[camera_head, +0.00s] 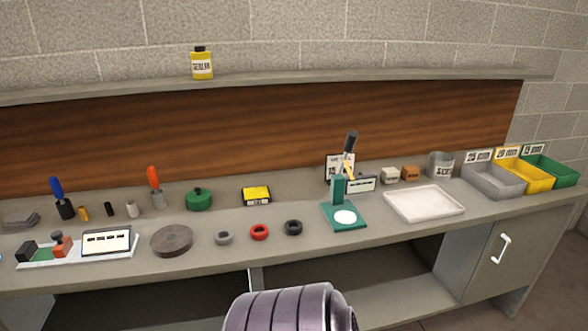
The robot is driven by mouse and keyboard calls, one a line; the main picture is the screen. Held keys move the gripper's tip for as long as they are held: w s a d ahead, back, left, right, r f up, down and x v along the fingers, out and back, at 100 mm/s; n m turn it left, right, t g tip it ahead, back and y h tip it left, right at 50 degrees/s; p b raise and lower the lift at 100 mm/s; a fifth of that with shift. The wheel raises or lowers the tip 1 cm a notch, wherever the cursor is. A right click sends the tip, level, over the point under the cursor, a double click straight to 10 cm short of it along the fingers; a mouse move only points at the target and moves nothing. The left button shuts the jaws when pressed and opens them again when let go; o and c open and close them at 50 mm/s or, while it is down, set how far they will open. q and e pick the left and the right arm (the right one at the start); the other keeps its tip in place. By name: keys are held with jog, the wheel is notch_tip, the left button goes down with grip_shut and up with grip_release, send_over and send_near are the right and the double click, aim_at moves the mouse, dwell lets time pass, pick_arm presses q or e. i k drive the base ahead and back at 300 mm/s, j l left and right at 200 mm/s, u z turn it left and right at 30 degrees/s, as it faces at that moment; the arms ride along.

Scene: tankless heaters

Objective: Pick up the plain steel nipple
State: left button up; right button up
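Three small upright cylinders stand near the back left of the bench. The pale grey one (132,208) looks most like the plain steel nipple. A black one (109,209) and a brass-coloured one (84,213) stand to its left. They are too small for me to make out threads or markings. Neither gripper shows. A rounded grey-purple part, which looks like one of my own arm links, fills the bottom middle in front of the bench. Nothing covers the pale grey cylinder.
A blue-handled tool (58,190) and an orange-handled tool (153,178) stand near the cylinders. In front are a labelled card (106,241) and a brown disc (172,241). A green press (339,190), white tray (424,203) and bins (494,181) stand right.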

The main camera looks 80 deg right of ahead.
aim_at(131, 206)
jog(key=z, duration=3.05)
jog(key=i+u, duration=0.1)
jog(key=u, duration=0.3)
jog(key=i+u, duration=0.1)
jog(key=u, duration=0.3)
jog(key=i+l+u, duration=0.1)
jog(key=u, duration=0.75)
jog(key=i+l, duration=0.05)
jog(key=l, duration=0.05)
